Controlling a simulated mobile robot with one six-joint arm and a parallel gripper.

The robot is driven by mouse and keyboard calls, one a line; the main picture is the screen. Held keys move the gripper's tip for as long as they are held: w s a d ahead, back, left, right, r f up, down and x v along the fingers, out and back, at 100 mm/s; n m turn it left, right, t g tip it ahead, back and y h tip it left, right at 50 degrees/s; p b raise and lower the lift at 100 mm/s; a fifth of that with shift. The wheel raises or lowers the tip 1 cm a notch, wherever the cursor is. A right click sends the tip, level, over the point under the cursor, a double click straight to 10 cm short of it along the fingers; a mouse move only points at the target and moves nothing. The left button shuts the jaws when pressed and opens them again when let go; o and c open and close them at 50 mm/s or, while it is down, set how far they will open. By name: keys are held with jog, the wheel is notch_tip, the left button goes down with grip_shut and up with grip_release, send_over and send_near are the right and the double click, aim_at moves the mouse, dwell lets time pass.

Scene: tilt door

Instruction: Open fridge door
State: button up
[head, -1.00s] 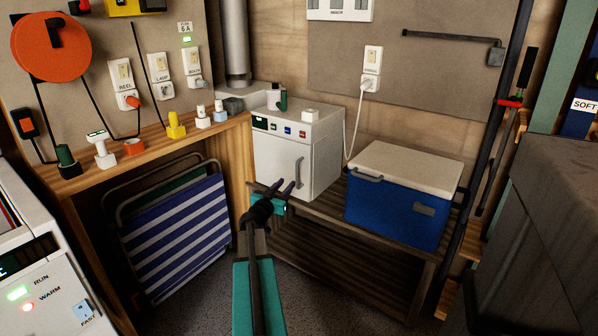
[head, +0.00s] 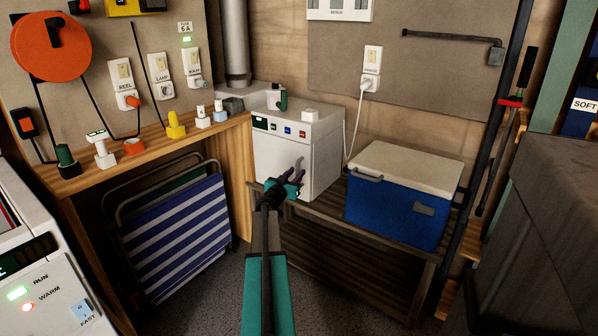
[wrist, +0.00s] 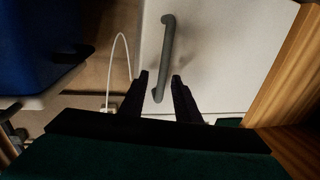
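The fridge (head: 277,153) is a small white box with its door shut, standing on a slatted wooden bench. Its grey bar handle (wrist: 166,50) runs along the door in the wrist view; in the head view my gripper partly covers it. My gripper (head: 296,176) is in front of the handle's lower part. In the wrist view my gripper (wrist: 160,77) has its two dark fingers apart, with one end of the handle showing between them. I cannot tell whether the fingertips reach past the bar or touch it.
A blue cooler (head: 392,212) with a pale lid stands right of the fridge on the bench (head: 375,262). A wooden counter (head: 239,165) with a striped folding chair (head: 178,235) below is at left. A white cord (head: 352,125) runs from the wall socket behind the fridge.

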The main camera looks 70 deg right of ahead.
jog(key=shift+d, duration=1.2)
jog(key=shift+s, duration=0.1)
